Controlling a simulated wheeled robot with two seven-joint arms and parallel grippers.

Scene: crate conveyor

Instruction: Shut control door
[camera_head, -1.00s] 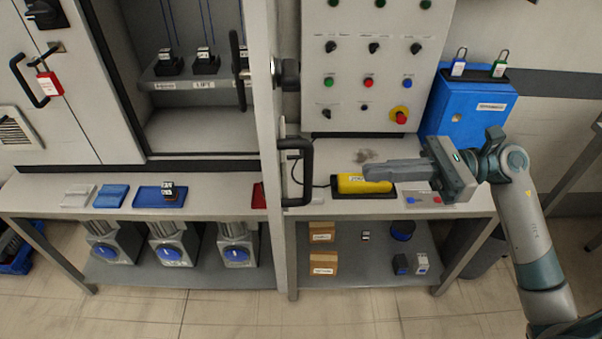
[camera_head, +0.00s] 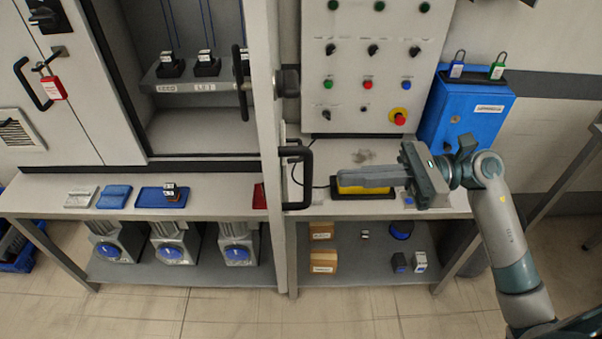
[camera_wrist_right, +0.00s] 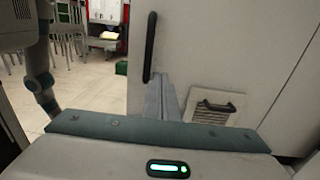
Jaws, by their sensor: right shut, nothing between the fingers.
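The control door (camera_head: 263,110) stands open in the head view, seen nearly edge-on between the open cabinet (camera_head: 190,125) and the button panel (camera_head: 370,60). Its black handle (camera_head: 307,175) sticks out on the right side. My right gripper (camera_head: 338,183) is shut and empty, fingers pointing left, a little right of the handle. In the right wrist view the shut fingers (camera_wrist_right: 164,98) point at a pale door panel (camera_wrist_right: 215,45), with an upright black handle (camera_wrist_right: 150,47) just left of and above them. Contact cannot be told. My left gripper is out of view.
A yellow object (camera_head: 365,190) lies on the bench, partly hidden by my right gripper. A blue lock box (camera_head: 465,115) with padlocks stands behind my right arm. Blue trays (camera_head: 150,198) lie on the bench at left. Boxes (camera_head: 322,262) sit on the lower shelf.

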